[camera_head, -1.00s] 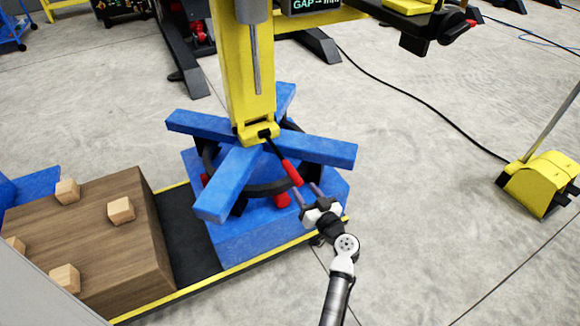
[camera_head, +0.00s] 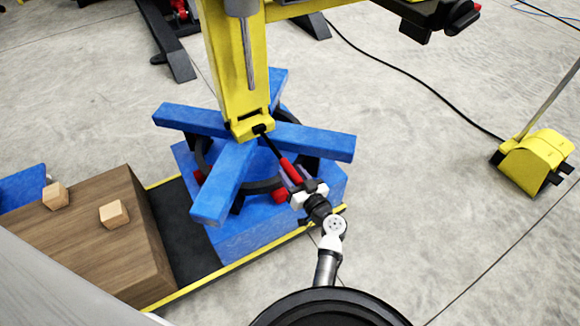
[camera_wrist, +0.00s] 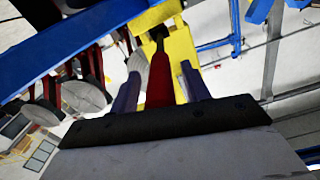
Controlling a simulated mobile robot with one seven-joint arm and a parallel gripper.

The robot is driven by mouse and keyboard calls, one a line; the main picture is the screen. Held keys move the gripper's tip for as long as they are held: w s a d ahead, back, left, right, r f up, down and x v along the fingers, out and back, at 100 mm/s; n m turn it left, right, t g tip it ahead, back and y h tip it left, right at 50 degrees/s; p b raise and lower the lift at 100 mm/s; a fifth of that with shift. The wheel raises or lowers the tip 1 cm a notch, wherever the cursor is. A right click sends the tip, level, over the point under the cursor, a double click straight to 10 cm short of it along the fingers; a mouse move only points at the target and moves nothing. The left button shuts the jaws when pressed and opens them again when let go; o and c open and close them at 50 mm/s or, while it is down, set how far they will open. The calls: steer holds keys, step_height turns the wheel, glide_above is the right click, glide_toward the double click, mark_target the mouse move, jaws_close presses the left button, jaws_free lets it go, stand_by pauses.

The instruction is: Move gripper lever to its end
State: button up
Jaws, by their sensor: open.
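The lever is a black rod with a red grip (camera_head: 289,170). It runs from the small yellow block (camera_head: 252,127) at the foot of the yellow column down and right toward me. My gripper (camera_head: 296,182) is at the red grip's lower end in the head view. In the wrist view the red grip (camera_wrist: 160,85) stands between the two fingers of my gripper (camera_wrist: 158,82), with a gap on its right side. The fingers are open. Whether either finger touches the grip is unclear.
The blue cross-armed positioner (camera_head: 320,142) stands around the column's foot. A wooden block (camera_head: 80,235) with small cubes is at the left. A yellow foot pedal (camera_head: 538,160) is at the right. The concrete floor right of the positioner is mostly clear.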

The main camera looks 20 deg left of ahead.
steer(key=shift+w+a, duration=0.1)
steer(key=shift+a, duration=0.05)
jaws_close()
stand_by(0.4)
steer(key=shift+r, duration=0.15)
